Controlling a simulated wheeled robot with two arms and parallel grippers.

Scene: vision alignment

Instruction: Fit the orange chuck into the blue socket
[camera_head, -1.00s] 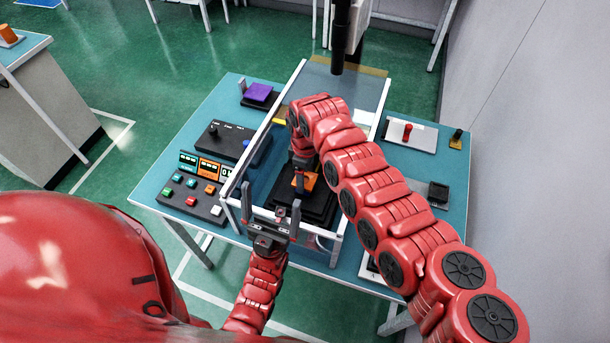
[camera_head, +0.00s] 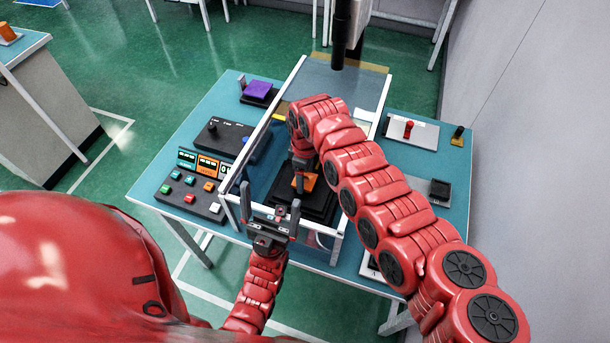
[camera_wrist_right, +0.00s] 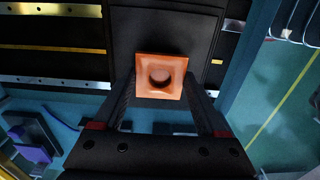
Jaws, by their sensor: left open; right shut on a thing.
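The orange chuck (camera_head: 304,182) is a square piece with a round recess, seen face on in the right wrist view (camera_wrist_right: 161,77). My right gripper (camera_head: 301,175) is shut on it, with a dark finger at each side in the right wrist view (camera_wrist_right: 160,96). The chuck is over a black block (camera_head: 317,207) inside the framed enclosure; I cannot tell if they touch. My left gripper (camera_head: 271,205) is open and empty at the enclosure's front edge, its fingers pointing up. I cannot make out a blue socket; my right arm hides part of the enclosure.
The enclosure's white frame (camera_head: 262,122) and clear panels stand close around my grippers. A button panel (camera_head: 190,193), a dark control box (camera_head: 224,140) and a purple block (camera_head: 258,89) are on the left of the teal table (camera_head: 170,155). A white plate with a red handle (camera_head: 408,131) is on the right.

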